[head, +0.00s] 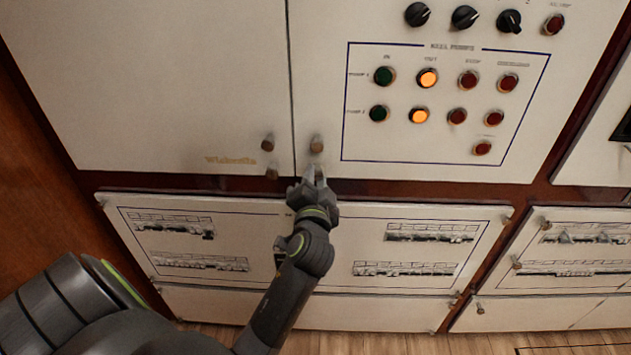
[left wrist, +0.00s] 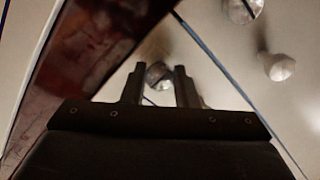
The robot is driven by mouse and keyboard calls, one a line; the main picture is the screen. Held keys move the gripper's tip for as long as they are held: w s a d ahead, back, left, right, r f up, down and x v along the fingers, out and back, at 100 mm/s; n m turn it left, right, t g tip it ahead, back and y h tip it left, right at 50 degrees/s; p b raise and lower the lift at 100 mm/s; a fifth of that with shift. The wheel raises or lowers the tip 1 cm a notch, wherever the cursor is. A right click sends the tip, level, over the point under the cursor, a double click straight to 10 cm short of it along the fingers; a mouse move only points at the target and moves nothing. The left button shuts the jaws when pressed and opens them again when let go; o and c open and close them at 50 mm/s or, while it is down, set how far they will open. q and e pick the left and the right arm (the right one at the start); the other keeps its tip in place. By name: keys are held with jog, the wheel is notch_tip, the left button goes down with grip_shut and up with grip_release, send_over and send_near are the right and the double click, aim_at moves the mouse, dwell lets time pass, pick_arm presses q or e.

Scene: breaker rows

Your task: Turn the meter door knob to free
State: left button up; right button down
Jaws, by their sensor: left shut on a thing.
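A small round metal door knob (left wrist: 158,75) shows between the two fingers of my left gripper (left wrist: 159,82) in the left wrist view. The gripper is shut on it. In the head view my left gripper (head: 315,174) reaches up to the lower edge of the upper right cream door, just right of the seam between the two upper doors. The held knob is largely hidden there by the fingers. Another brown knob (head: 317,145) sits just above the fingertips. Which way the held knob is turned cannot be told. My right gripper is not in view.
Two knobs (head: 267,144) sit on the left upper door (head: 180,80), across the seam. The right door carries a pump panel (head: 445,135) with lit orange buttons and black rotary switches (head: 464,17). Below is a breaker panel (head: 345,225) with small corner knobs.

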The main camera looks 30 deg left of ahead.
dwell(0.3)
pick_arm(q)
jog(key=o, duration=1)
